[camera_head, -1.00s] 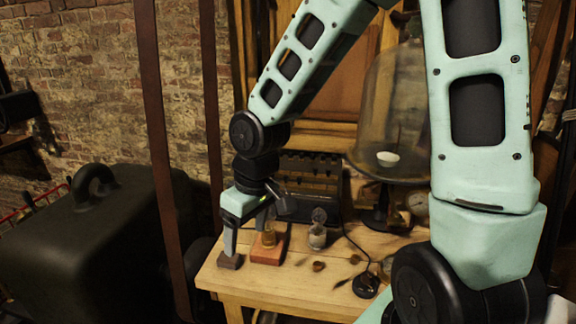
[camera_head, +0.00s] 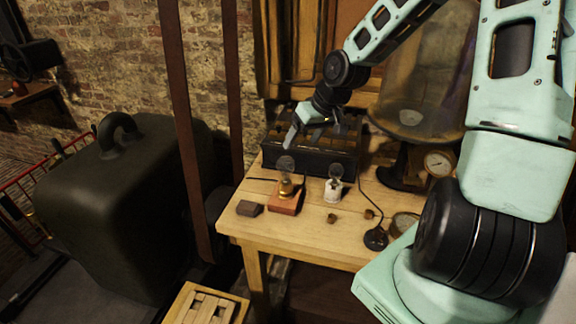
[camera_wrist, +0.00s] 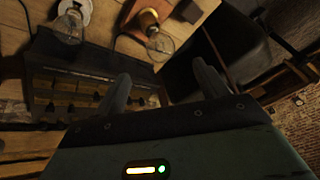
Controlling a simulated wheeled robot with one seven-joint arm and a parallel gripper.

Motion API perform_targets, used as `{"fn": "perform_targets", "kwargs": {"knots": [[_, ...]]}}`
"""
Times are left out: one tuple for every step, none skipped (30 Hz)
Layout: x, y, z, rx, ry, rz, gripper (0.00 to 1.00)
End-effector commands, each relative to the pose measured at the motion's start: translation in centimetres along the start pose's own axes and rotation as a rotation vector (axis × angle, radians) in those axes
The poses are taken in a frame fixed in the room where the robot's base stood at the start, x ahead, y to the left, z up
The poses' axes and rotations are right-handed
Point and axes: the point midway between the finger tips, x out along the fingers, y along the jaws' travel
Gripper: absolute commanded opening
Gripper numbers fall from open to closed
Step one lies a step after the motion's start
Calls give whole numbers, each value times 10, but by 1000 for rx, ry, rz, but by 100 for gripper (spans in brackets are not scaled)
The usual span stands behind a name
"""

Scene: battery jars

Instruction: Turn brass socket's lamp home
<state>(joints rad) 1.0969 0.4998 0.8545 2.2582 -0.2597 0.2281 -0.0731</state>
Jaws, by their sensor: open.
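The brass socket (camera_head: 286,188) stands upright on a reddish wooden block near the table's left end. Its clear glass lamp (camera_head: 285,165) sits on top; I cannot tell how deep it is seated. In the wrist view the brass socket (camera_wrist: 148,20) and its lamp (camera_wrist: 160,45) show at the top, just beyond and between my fingers. My gripper (camera_wrist: 162,86) is open and empty. In the head view my gripper (camera_head: 291,139) hangs above and behind the lamp, apart from it, in front of the dark battery rack.
A white socket with a lamp (camera_head: 333,188) stands to the right. The dark battery rack (camera_head: 310,158) is behind. A small dark block (camera_head: 250,208) lies left of the brass socket. A black round piece with a cable (camera_head: 375,238), a glass bell jar (camera_head: 420,90) and gauges (camera_head: 438,163) are at right.

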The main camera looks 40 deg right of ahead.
Motion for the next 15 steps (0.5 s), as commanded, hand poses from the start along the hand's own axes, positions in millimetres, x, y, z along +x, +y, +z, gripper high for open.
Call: {"fn": "perform_targets", "kwargs": {"knots": [[12, -1, 1, -3, -3, -3, 73], [18, -1, 1, -3, -3, -3, 73], [25, -1, 2, -4, -4, -2, 73], [30, -2, 1, -3, -3, -3, 73], [35, -1, 1, -2, -3, -3, 73], [42, -2, 1, -3, -3, -3, 73], [48, -1, 1, -4, -3, -2, 73], [54, -2, 2, -5, -4, -3, 73], [61, -2, 1, -3, -4, -3, 73], [66, -2, 2, -2, -4, -3, 73], [72, -2, 1, -3, -4, -4, 73], [80, -2, 2, -4, -4, -2, 73], [85, -2, 1, -4, -4, -2, 73], [90, -2, 1, -3, -4, -3, 73], [97, -2, 1, -2, -4, -2, 73]]}}
